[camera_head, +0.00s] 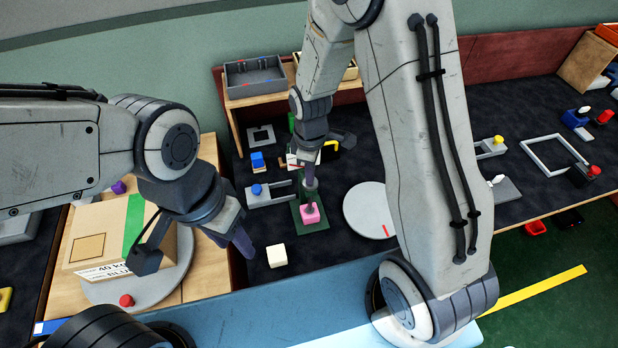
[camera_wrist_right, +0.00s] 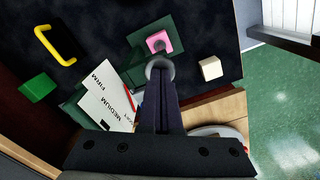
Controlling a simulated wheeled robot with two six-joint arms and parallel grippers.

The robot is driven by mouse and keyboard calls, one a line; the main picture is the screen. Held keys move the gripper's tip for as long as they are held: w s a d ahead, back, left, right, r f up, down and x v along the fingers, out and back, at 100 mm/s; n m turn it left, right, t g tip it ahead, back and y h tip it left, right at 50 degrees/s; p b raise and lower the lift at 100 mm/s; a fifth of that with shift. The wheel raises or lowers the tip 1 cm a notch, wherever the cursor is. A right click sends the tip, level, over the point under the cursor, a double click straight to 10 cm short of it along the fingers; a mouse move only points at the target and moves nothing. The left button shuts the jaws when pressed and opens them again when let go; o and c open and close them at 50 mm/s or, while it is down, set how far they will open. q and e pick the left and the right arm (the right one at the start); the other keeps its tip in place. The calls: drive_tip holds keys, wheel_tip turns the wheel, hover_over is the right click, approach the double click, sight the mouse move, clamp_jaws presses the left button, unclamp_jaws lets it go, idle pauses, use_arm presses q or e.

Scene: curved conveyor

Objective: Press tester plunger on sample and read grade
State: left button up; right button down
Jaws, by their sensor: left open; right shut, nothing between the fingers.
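The pink sample (camera_head: 310,214) sits on the tester's green base (camera_head: 322,226); the sample also shows in the right wrist view (camera_wrist_right: 158,37). The grey plunger (camera_wrist_right: 157,67) stands above the sample, its lower end at or near the sample's top. My right gripper (camera_wrist_right: 160,88) is shut and empty, its fingertips at the plunger's round head; I cannot tell whether they touch. The white grade card (camera_wrist_right: 104,98) reads FIRM and MEDIUM; its lower part is hidden by my gripper, and no pointer reading is clear. My left gripper (camera_head: 198,250) is open and empty, left of a cream cube.
The cream cube (camera_head: 277,255) lies in front of the tester. A round grey disc (camera_head: 366,208) is to its right. A cardboard box (camera_head: 103,235) stands on the left. A yellow handle (camera_wrist_right: 52,46) and green block (camera_wrist_right: 37,88) lie beyond the card.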

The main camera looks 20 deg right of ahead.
idle(0.6)
wheel_tip(320, 180, up, 9)
drive_tip(key=p, duration=0.7)
drive_tip(key=shift+p, duration=0.35)
drive_tip(key=shift+f, duration=0.1)
drive_tip(key=s+a+r+m+b, duration=0.2)
drive_tip(key=s+a+r+b, duration=0.1)
drive_tip(key=s, duration=0.7)
drive_tip(key=s+a+r+m+y+b, duration=0.1)
drive_tip(key=s+a+r, duration=0.4)
drive_tip(key=s, duration=0.5)
drive_tip(key=shift+s+r+m+b, duration=0.45)
drive_tip(key=shift+m+b, duration=0.45)
drive_tip(key=shift+b, duration=0.25)
